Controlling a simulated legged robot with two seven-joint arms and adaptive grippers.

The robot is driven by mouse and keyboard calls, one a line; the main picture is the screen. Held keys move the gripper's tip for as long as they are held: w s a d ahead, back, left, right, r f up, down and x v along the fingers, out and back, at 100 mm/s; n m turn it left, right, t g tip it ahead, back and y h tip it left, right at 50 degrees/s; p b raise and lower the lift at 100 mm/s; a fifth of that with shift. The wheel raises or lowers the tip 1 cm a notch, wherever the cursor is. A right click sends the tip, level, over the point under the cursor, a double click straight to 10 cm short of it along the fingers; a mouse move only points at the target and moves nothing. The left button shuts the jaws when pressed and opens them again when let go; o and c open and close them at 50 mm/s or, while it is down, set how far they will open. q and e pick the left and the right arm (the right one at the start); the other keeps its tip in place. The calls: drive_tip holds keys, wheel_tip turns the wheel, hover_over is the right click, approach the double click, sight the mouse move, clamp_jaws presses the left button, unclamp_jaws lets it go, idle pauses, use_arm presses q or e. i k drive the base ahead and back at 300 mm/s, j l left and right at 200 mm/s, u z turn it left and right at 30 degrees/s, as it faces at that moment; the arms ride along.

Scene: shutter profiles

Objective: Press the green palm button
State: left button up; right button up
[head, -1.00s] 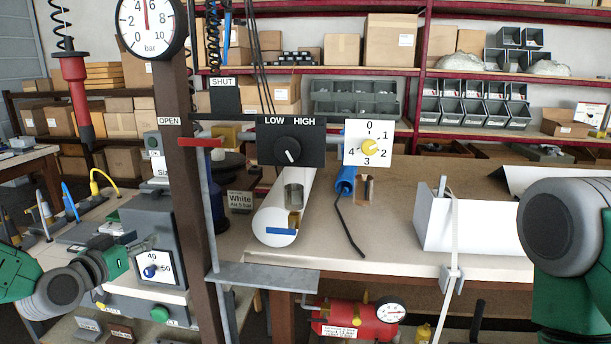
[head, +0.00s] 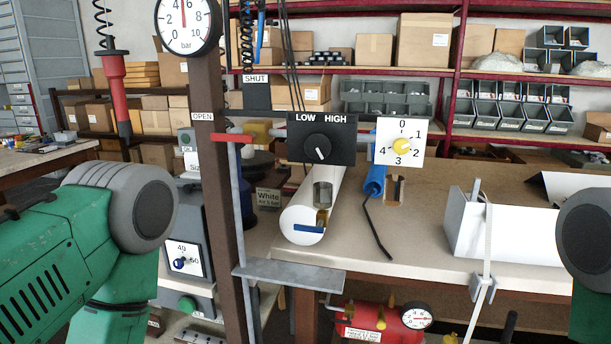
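The green palm button (head: 187,304) is a round green knob low on the front of a grey machine (head: 198,245), at the lower left of the head view. It sits below a white dial plate (head: 184,260) marked 40 and 50. My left arm, green with a grey joint, fills the lower left and covers the machine's left part. Its gripper is not visible. A piece of my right arm shows at the right edge, and its gripper is out of view too. Nothing of mine visibly touches the button.
A brown post (head: 220,170) with a pressure gauge (head: 188,22) stands just right of the machine. A grey metal shelf (head: 290,275) juts from it. A red tank (head: 375,325) is below the bench (head: 420,225).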

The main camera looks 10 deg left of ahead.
sight(186, 304)
drive_tip(key=u, duration=0.95)
